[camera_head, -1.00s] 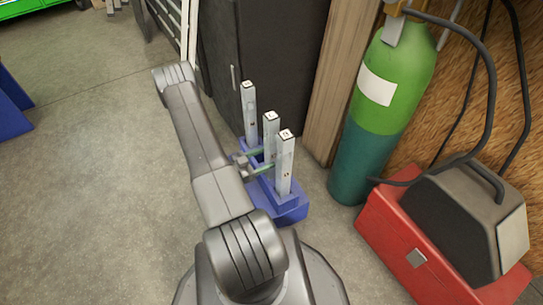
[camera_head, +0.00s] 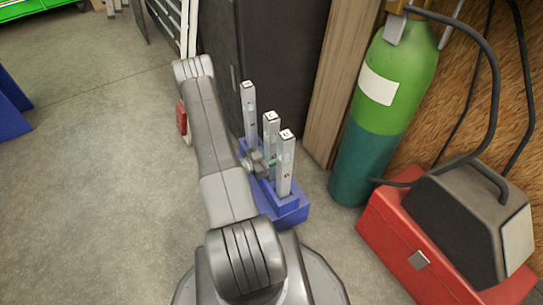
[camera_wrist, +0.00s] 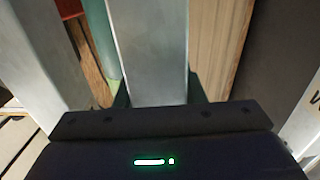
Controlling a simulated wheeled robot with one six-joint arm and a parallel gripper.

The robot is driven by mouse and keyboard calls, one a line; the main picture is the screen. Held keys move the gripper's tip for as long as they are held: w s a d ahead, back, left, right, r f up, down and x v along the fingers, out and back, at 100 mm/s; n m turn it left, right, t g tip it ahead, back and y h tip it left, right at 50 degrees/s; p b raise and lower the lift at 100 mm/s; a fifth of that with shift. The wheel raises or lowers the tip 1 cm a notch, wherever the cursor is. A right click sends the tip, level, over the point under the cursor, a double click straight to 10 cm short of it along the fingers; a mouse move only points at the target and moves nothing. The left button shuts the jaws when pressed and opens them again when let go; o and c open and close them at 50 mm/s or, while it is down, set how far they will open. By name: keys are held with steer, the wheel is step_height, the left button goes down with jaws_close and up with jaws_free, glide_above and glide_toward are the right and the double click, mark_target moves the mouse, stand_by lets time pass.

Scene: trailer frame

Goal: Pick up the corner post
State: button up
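Three grey square corner posts stand upright in a blue rack (camera_head: 291,214) in the head view: a rear post (camera_head: 249,105), a middle post (camera_head: 270,127) and a front post (camera_head: 285,160). My gripper (camera_head: 270,162) is low at the middle post, between the other two. In the wrist view this post (camera_wrist: 150,45) rises in the centre, with dark green fingers of my gripper (camera_wrist: 160,97) on both sides of it. I cannot tell whether the fingers press on it. The other posts flank it at the left and right edges. The middle post's foot is hidden.
A black cabinet (camera_head: 285,60) stands close behind the rack. A green gas cylinder (camera_head: 375,110) stands to its right, beside a red toolbox (camera_head: 415,250) with a dark machine on it.

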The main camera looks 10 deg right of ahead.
mark_target(277, 118)
jaws_close()
steer(key=shift+r, duration=0.1)
step_height(277, 118, up, 18)
steer(key=p, duration=0.5)
steer(key=shift+p, duration=0.3)
